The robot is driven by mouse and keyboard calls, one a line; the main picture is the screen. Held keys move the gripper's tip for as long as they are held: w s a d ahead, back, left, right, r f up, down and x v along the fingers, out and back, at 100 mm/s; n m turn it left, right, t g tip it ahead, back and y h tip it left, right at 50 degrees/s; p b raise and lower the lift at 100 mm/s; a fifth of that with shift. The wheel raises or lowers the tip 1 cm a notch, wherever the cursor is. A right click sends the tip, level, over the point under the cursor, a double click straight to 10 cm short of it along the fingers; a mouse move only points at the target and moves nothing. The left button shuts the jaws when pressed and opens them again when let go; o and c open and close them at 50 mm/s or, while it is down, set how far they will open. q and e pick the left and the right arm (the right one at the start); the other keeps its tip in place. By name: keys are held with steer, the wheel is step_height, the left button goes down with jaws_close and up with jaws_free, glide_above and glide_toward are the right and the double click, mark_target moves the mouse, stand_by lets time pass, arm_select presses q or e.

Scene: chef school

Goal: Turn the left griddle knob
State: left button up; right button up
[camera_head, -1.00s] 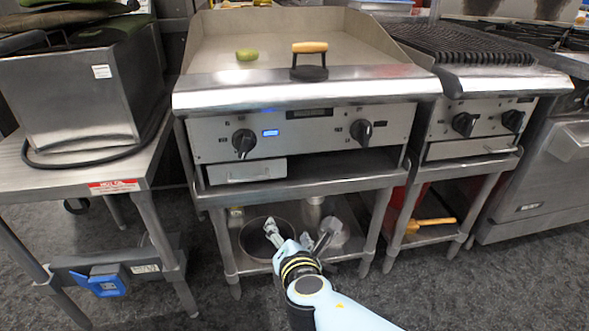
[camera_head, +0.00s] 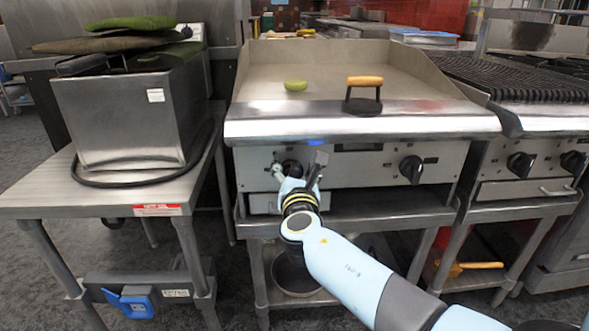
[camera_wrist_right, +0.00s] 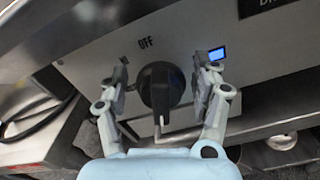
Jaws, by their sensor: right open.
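The griddle (camera_head: 355,125) has two black knobs on its front panel. The left griddle knob (camera_head: 291,167) is partly hidden behind my right gripper (camera_head: 297,165) in the head view. In the right wrist view the left knob (camera_wrist_right: 160,88) stands between the two open fingers of my right gripper (camera_wrist_right: 162,80), with a gap on each side. Its pointer bar is roughly vertical, below the "OFF" marking. The right griddle knob (camera_head: 411,168) is uncovered. My left gripper is not in view.
A small blue display (camera_wrist_right: 217,54) sits close to the right-hand finger. A drawer (camera_head: 263,203) lies below the left knob. A green item (camera_head: 295,85) and a wooden-handled press (camera_head: 364,95) rest on the griddle. A steel table (camera_head: 120,200) stands at left.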

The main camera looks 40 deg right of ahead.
steer(key=shift+w+d, duration=0.1)
steer(key=c, duration=0.9)
